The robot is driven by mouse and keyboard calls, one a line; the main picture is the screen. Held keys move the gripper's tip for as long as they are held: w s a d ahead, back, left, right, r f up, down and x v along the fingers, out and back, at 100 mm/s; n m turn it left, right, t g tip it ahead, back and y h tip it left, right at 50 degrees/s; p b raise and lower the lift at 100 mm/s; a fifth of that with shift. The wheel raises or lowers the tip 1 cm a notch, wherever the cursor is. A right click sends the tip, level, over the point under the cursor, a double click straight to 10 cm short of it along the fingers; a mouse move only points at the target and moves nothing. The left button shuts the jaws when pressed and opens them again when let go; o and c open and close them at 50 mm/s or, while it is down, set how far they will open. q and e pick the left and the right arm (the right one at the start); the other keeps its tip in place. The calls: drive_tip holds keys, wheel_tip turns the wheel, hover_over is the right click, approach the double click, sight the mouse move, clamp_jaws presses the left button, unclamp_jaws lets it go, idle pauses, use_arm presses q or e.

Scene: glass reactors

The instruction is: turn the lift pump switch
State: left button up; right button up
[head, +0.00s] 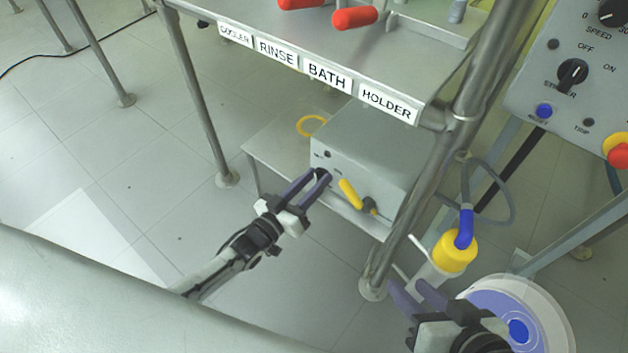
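The grey pump box (365,150) stands on a low shelf under the bench. A small dark knob (321,173), seemingly the switch, is on its front face, largely hidden by my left gripper. My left gripper (319,179) has its two purple fingertips at this knob, with a narrow gap between the fingers. Whether they press on the knob or only stand around it cannot be told. My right gripper (417,297) is at the lower right, fingers apart and empty, away from the box.
A yellow valve handle (350,193) sticks out of the box face just right of my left gripper. A steel bench leg (420,190) stands right of the box. A yellow-and-blue fitting (455,250) and a round blue-white container (515,310) are near my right gripper.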

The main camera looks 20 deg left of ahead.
use_arm(q)
drive_tip(key=shift+c, duration=0.4)
drive_tip(key=c, duration=0.6)
drive_tip(key=shift+c, duration=0.2)
